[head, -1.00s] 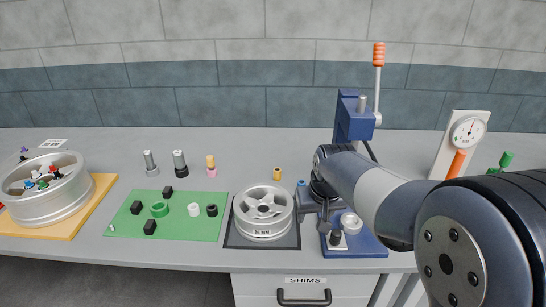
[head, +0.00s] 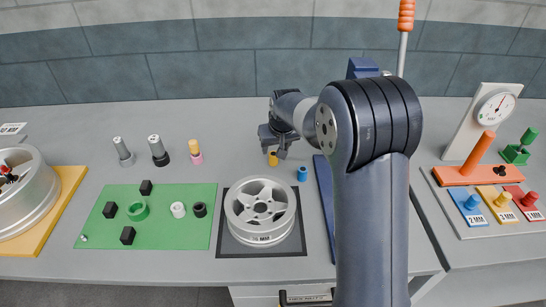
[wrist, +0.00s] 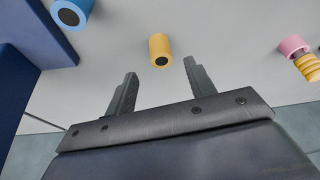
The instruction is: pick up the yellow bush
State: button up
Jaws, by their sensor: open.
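The yellow bush (head: 273,158) is a small upright cylinder with a dark bore, standing on the grey bench behind the silver wheel. In the wrist view the yellow bush (wrist: 160,49) lies just beyond the fingertips, roughly midway between them. My gripper (head: 277,148) is above and close to the bush, and part of it is hidden by my arm in the head view. In the wrist view my gripper (wrist: 162,78) has its two fingers spread apart with nothing between them.
A blue bush (head: 302,174) stands close to the right of the yellow one. The silver wheel (head: 240,212) sits in front. A blue press (head: 322,190) is to the right, partly hidden by my arm.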

aim_at(274, 154)
jog(key=shift+p+x, duration=0.6)
jog(key=shift+x, duration=2.5)
jog(key=shift+s+a, duration=0.1)
jog(key=shift+c, duration=0.4)
jog(key=c, duration=1)
notch_tip(274, 154, up, 10)
jog(key=shift+r+b, duration=0.1)
jog(key=shift+b, duration=0.4)
